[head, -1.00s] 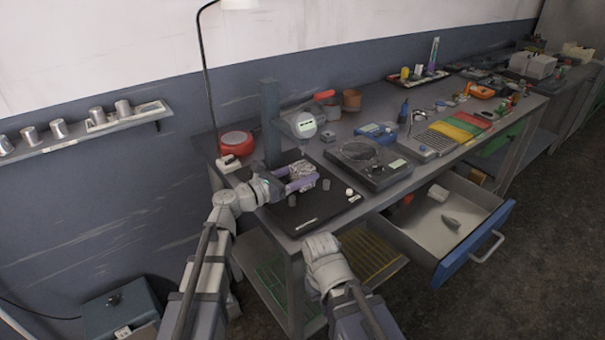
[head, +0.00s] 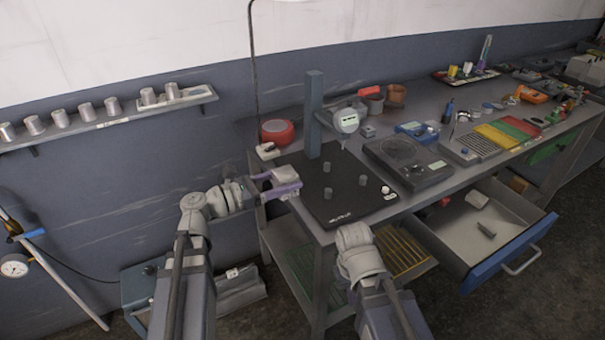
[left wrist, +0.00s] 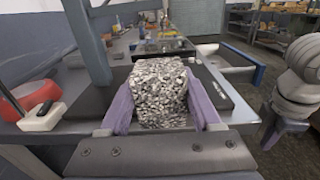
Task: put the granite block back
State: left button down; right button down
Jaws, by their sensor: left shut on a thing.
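The granite block (left wrist: 160,92) is speckled black and white and fills the space between the purple fingers of my left gripper in the left wrist view. My left gripper (head: 287,181) is shut on it; in the head view the block (head: 286,173) shows pale between the fingers, at the left edge of the black plate (head: 345,208). The plate lies on the workbench and bears several small grey cylinders. A stand with a dial gauge (head: 346,120) rises at its back.
A wall shelf (head: 110,118) at left carries several metal cylinders. An open blue-fronted drawer (head: 508,255) juts out at right. A black device (head: 408,163) stands right of the plate.

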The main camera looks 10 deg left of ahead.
pick_arm(q)
jog(key=shift+v, duration=0.8)
jog(key=shift+r, duration=0.1)
